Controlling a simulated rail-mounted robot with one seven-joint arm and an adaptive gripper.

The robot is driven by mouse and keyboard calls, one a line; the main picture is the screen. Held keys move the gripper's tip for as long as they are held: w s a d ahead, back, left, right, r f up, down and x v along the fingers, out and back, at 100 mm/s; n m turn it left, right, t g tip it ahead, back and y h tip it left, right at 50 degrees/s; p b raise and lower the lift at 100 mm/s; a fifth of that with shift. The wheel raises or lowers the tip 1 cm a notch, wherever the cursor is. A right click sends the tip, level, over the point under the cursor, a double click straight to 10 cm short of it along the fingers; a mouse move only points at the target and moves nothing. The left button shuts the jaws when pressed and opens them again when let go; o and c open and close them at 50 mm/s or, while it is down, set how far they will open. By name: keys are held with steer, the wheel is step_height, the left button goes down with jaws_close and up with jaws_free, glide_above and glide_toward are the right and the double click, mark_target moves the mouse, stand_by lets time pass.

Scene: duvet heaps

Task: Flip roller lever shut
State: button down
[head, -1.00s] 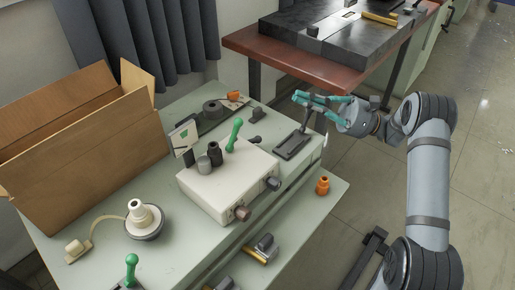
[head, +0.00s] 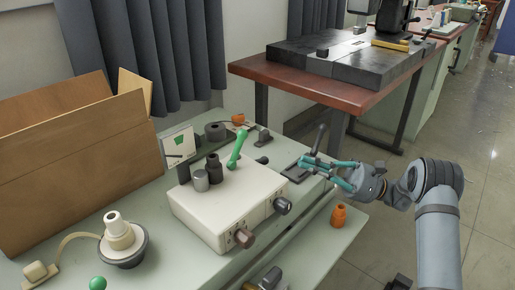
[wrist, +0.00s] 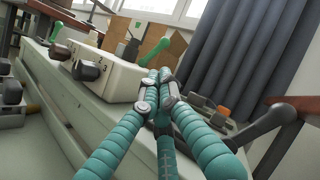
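The roller lever (head: 320,137) is a dark grey handle on a flat dark base plate (head: 297,173), at the right end of the pale green bench. The handle stands raised and tilted. In the wrist view the dark lever (wrist: 263,124) slants up to a thick end at the right, beside my fingers. My gripper (head: 303,162) has teal ribbed fingers and sits beside the lever near its base. In the wrist view its fingertips (wrist: 158,76) are together with nothing visible between them. Whether the fingers touch the lever is unclear.
A cream control box (head: 228,205) with knobs and a green-handled lever (head: 238,150) stands left of the lever. An orange part (head: 338,216) stands near the right edge. A cardboard box (head: 80,165) and a white round fitting (head: 121,240) are at left. A red-brown table (head: 300,88) stands behind.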

steer(key=b, duration=0.1)
glide_toward(238, 146)
steer(key=a, duration=0.1)
steer(key=w+a+r, duration=0.1)
steer(key=a, duration=0.1)
steer(key=a+r, duration=0.1)
steer(key=a, duration=0.1)
steer(key=shift+w+r, duration=0.25)
steer(key=shift+w, duration=0.1)
steer(key=shift+d+r, duration=0.1)
steer(key=shift+d, duration=0.1)
